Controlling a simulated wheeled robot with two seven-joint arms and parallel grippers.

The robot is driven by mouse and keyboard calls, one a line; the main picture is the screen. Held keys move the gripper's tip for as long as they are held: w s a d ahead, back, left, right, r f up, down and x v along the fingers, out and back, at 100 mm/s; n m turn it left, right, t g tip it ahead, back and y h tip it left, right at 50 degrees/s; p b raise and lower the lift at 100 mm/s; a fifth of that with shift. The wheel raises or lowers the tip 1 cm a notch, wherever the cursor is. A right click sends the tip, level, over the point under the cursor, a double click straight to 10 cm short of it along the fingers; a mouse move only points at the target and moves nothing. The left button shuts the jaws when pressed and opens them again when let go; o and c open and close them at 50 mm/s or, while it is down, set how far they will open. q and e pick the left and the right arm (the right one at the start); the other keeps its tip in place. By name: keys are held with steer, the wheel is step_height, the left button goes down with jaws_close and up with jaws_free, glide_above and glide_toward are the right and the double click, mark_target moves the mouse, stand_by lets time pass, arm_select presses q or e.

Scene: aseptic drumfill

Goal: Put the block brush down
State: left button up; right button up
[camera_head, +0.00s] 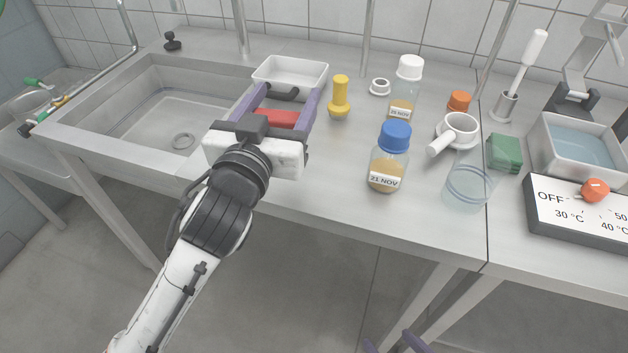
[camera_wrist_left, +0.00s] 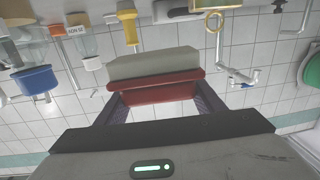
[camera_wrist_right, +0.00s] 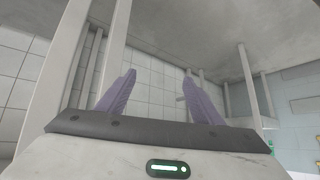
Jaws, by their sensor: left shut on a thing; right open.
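The block brush (camera_head: 278,118) has a red block, and the left wrist view shows pale grey bristles (camera_wrist_left: 155,66) on it. My left gripper (camera_head: 284,100) is shut on the red block, with one purple finger on each side. It holds the brush at the right edge of the sink, in front of the white tray (camera_head: 290,73). I cannot tell whether the brush touches the counter. My right gripper (camera_head: 397,345) barely shows at the bottom of the head view. In the right wrist view (camera_wrist_right: 158,92) it is open and empty, below the counter.
The sink basin (camera_head: 165,115) lies left. A yellow tool (camera_head: 340,97), a blue-capped bottle (camera_head: 389,160) and a clear beaker (camera_head: 467,187) stand right of the brush. Bare counter (camera_head: 330,165) lies between the brush and the blue-capped bottle. Counter legs (camera_wrist_right: 116,50) flank my right gripper.

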arm_select(q)
steer(key=w+d+m+h+b, duration=0.1)
steer(key=w+d+b, duration=0.1)
steer(key=d, duration=0.3)
steer(key=shift+g, duration=0.3)
steer(key=shift+w+d+f+b, duration=0.15)
steer(key=shift+f+b, duration=0.15)
steer(key=shift+f, duration=1.15)
steer(key=shift+d+f+b, duration=0.15)
steer(key=shift+f+b, duration=0.2)
steer(key=shift+f, duration=1.15)
steer(key=shift+w+d+f+b, duration=0.15)
steer(key=shift+f+b, duration=0.15)
steer(key=shift+f, duration=1.15)
arm_select(e)
steer(key=shift+w+a+f, duration=0.15)
steer(key=shift+w+f, duration=0.15)
steer(key=shift+f, duration=0.5)
steer(key=shift+w+a+f, duration=0.1)
steer(key=shift+w+f, duration=0.15)
steer(key=shift+f, duration=0.5)
arm_select(q)
steer(key=shift+s, duration=0.1)
steer(key=shift+f, duration=0.2)
steer(key=o, duration=1.2)
steer(key=shift+c, duration=0.2)
steer(key=shift+r, duration=0.1)
arm_select(e)
steer(key=shift+f, duration=0.1)
